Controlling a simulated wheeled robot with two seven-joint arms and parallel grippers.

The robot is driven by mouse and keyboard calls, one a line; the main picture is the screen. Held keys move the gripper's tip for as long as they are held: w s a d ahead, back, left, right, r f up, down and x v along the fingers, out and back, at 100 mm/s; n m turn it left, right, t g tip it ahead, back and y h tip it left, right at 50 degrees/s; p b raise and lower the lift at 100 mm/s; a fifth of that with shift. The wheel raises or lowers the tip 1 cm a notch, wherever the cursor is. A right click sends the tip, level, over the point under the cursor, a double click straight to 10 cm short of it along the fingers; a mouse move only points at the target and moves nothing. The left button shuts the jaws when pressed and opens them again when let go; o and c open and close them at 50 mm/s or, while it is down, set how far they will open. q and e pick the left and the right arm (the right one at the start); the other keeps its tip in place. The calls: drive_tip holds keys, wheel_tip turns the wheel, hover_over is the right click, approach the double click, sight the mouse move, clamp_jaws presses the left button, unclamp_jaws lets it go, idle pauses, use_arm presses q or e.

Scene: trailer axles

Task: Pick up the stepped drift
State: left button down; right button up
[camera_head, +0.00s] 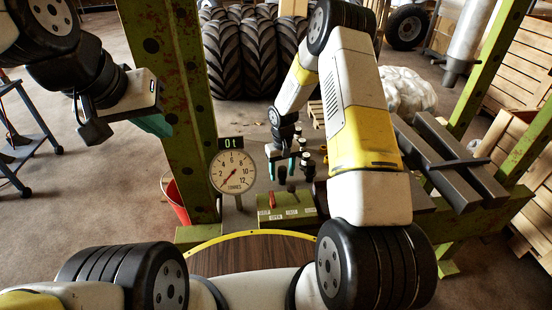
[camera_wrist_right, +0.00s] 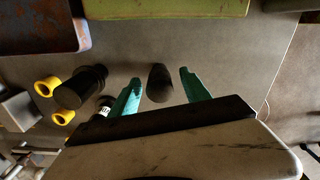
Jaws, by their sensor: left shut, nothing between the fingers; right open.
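Several dark cylindrical pegs stand on a grey surface below my right gripper. One dark peg (camera_wrist_right: 160,83) shows between the teal fingers of my right gripper (camera_wrist_right: 158,92) in the right wrist view, with visible gaps on both sides. A wider black peg with a step in its width (camera_wrist_right: 82,87) stands left of the fingers. I cannot tell for sure which peg is the stepped drift. In the head view my right gripper (camera_head: 282,167) is open and points down over the pegs. My left gripper (camera_head: 154,124) is shut and empty, raised at the left, far from them.
A green press frame (camera_head: 178,110) with a round gauge (camera_head: 233,172) stands between my arms. A green box with a red lever (camera_head: 286,208) is in front of the pegs. Dark steel bars (camera_head: 440,160) lie at the right. Yellow rings (camera_wrist_right: 47,86) lie by the wider peg.

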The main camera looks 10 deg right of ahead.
drive_tip(key=shift+f, duration=0.95)
drive_tip(key=shift+c, duration=0.2)
clamp_jaws()
drive_tip(key=shift+r, duration=0.15)
